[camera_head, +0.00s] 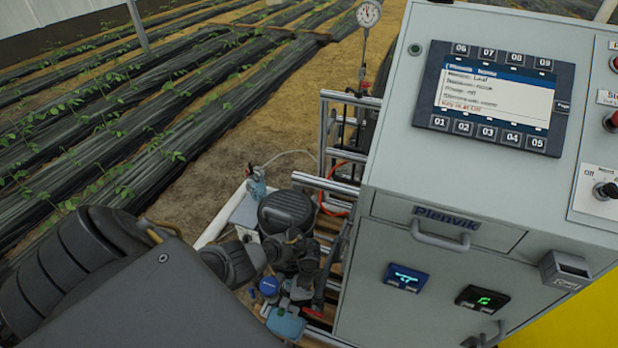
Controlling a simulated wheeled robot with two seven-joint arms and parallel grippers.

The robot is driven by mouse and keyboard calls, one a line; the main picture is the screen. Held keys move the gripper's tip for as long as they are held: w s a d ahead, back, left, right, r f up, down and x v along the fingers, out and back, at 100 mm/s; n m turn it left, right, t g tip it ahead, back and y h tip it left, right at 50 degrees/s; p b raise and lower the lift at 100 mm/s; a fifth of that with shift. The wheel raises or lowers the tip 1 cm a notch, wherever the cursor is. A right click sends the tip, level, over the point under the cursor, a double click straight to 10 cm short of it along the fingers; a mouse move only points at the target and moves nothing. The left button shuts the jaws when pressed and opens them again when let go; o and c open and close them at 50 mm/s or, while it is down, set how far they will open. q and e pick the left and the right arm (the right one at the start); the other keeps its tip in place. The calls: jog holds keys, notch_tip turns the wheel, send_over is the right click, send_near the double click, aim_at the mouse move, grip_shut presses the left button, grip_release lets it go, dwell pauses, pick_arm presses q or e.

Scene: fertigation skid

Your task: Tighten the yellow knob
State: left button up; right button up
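I cannot make out a yellow knob in this view. My dark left arm comes in from the left and reaches toward the pump and pipe fittings (285,212) beside the cabinet. Its end merges with the dark parts there, so I cannot tell the fingers apart or see what they touch. My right gripper is not in view. A blue cap (268,287) and a teal part (286,323) sit low among the fittings.
The grey control cabinet (400,250), with a screen (497,97) and drawer handle (440,236), fills the right. A metal frame (325,180) and a pressure gauge (368,14) stand left of it. A yellow surface (575,325) shows at bottom right. Planted rows lie behind.

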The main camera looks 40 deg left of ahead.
pick_arm(q)
jog(key=shift+d, duration=0.1)
dwell(0.3)
jog(key=o, duration=1)
notch_tip(320, 180, up, 11)
jog(key=p, duration=0.4)
jog(key=shift+f, duration=0.15)
